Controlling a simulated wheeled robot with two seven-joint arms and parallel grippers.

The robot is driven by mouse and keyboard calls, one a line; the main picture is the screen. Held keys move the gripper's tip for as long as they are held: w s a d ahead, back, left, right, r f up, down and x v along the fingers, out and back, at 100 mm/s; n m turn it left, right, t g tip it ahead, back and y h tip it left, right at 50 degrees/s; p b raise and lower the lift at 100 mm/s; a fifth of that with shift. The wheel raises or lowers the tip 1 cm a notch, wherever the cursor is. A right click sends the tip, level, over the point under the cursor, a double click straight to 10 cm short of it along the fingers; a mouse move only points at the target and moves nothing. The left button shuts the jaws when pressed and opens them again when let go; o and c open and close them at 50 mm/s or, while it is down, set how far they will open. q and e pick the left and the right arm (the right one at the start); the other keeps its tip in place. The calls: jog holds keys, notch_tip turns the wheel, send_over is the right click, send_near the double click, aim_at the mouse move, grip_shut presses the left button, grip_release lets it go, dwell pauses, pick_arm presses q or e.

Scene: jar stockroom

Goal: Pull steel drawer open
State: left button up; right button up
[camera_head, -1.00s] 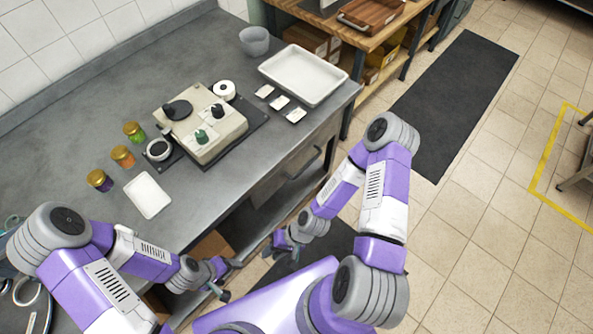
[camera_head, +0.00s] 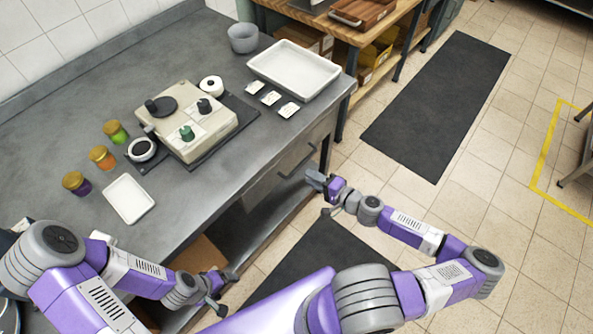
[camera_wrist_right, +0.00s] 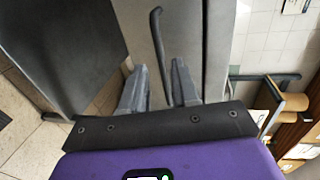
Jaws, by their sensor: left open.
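The steel drawer (camera_head: 268,188) is in the front of the grey workbench and looks flush with it. Its dark bar handle (camera_head: 297,160) shows in the head view. In the right wrist view the handle (camera_wrist_right: 159,45) stands off the drawer front (camera_wrist_right: 186,30), ahead of the fingers. My right gripper (camera_head: 319,193) is open, close in front of the handle; the two fingers (camera_wrist_right: 159,88) lie either side of the handle's line, apart from it. My left gripper (camera_head: 224,291) is open and empty, low beside the bench's front.
On the bench are a beige device (camera_head: 190,120), several small jars, a small white tray (camera_head: 128,199), a large white tray (camera_head: 294,69) and a grey bowl (camera_head: 243,38). A wooden shelf unit (camera_head: 372,38) stands beyond.

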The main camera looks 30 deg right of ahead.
aim_at(296, 168)
jog(key=b+x, duration=0.1)
jog(key=x, duration=0.6)
jog(key=shift+w+a, duration=0.1)
jog(key=shift+w, duration=0.05)
jog(key=shift+c, duration=0.4)
grip_shut()
